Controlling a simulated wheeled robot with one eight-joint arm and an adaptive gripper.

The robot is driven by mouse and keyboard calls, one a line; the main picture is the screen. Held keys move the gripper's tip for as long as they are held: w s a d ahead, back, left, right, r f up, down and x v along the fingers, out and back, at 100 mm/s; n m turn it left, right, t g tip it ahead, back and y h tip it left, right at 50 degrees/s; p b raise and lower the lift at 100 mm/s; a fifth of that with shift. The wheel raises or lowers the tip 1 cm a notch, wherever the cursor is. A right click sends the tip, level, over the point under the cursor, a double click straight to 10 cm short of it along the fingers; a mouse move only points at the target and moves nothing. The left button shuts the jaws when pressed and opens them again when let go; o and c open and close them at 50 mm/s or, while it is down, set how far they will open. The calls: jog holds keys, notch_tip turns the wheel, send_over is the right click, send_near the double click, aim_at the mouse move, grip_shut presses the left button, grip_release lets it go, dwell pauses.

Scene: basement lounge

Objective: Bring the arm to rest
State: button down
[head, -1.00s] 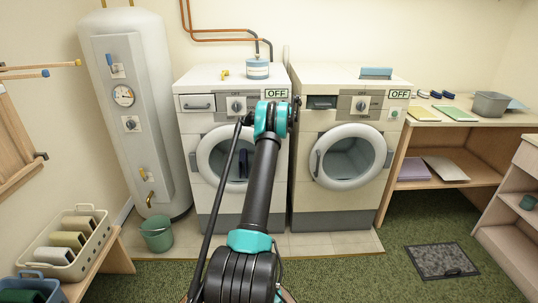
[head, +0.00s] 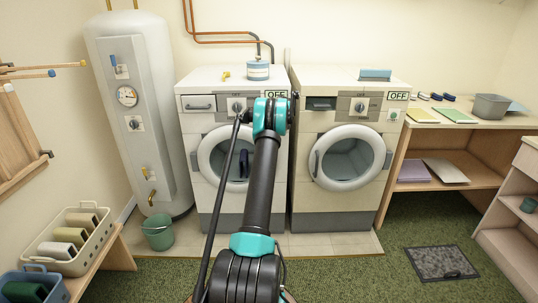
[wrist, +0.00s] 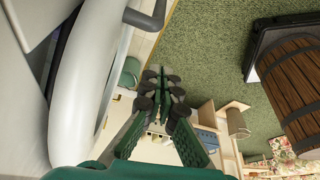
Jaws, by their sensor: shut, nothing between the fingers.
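My arm rises from the bottom middle of the head view, in front of the left washing machine (head: 208,205). Its teal upper joint is level with the control panels. My gripper is hidden behind the arm there. In the wrist view my gripper (wrist: 163,88) has its dark green fingers drawn together, with nothing held. A large pale rounded surface (wrist: 85,85) lies close to its left in that view.
The right washing machine (head: 307,195) has its round door shut. A white tank (head: 160,80) and a green bucket (head: 158,232) stand left. A bench (head: 480,140) stands right. A wooden barrel (wrist: 293,85) shows in the wrist view. Green carpet lies in front.

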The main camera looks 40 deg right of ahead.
jog(key=w+v, duration=0.1)
jog(key=v, duration=0.5)
jog(key=s+a+r+m+h, duration=0.1)
jog(key=a+r+m, duration=0.25)
jog(key=a, duration=1.05)
jog(key=s+a+r+m+h, duration=0.15)
jog(key=a+r, duration=0.35)
jog(key=a, duration=0.9)
jog(key=s+a+m, duration=0.3)
jog(key=s+a, duration=0.5)
jog(key=a, duration=0.4)
jog(key=s+a+f+m+t, duration=0.1)
jog(key=s+a+f, duration=0.2)
jog(key=s, duration=0.6)
jog(key=s+a+f+m, duration=0.2)
jog(key=s+a+f, duration=0.2)
jog(key=s+a, duration=0.3)
jog(key=s+a+f+m+t+h, duration=0.1)
jog(key=s+a+f+m, duration=0.1)
jog(key=s, duration=1)
jog(key=a+f, duration=0.1)
jog(key=a, duration=0.1)
jog(key=shift+a+f+t, duration=0.15)
jog(key=shift+a+t, duration=0.15)
jog(key=shift+a, duration=0.1)
jog(key=c, duration=2.3)
grip_release()
